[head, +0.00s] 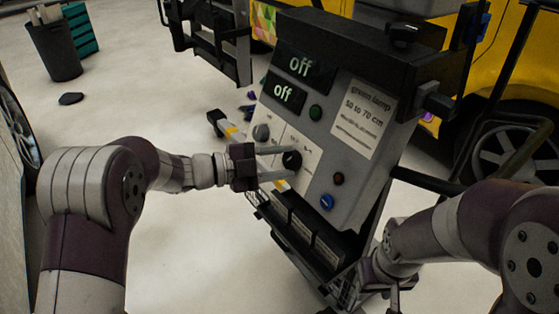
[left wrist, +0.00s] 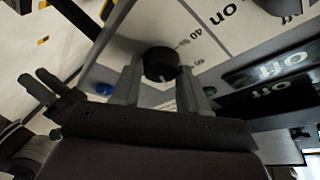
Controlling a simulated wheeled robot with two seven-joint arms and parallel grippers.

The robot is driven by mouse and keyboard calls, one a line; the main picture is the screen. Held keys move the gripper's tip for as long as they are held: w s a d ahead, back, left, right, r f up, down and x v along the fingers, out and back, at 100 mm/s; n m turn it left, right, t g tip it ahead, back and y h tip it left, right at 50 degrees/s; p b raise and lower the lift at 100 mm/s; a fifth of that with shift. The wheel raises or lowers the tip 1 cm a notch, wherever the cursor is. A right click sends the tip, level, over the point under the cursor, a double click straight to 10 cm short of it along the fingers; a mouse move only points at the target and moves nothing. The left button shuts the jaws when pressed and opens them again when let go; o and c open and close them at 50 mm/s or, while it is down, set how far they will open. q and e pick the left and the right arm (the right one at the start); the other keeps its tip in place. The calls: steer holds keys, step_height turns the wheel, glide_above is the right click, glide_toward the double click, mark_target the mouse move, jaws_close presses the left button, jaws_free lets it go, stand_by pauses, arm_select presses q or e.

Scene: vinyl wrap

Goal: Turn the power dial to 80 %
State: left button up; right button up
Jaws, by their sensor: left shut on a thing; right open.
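The black power dial (head: 292,160) sits on the sloped grey panel of the machine (head: 345,190). My left gripper (head: 282,163) has one finger on each side of the dial and is shut on it. In the left wrist view, the dial (left wrist: 161,63) stands between the two fingertips (left wrist: 160,88), beside a white scale with printed numbers such as 40. I cannot tell clearly which number the dial points to. Both displays (head: 300,66) read "off". My right gripper (head: 385,283) is open and empty, low beside the machine's right side, partly hidden by its arm.
A green button (head: 315,112), a dark red button (head: 339,179) and a blue button (head: 327,202) are on the panel. A card (head: 362,115) reads "green lamp 50 to 70 cm". A yellow car (head: 520,80) stands behind.

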stand_by(0.4)
arm_select(q)
steer(key=o, duration=1)
steer(key=shift+o, duration=0.2)
steer(key=shift+a+r, duration=0.15)
steer(key=shift+a, duration=0.25)
steer(key=p+v, duration=0.3)
steer(key=v, duration=0.9)
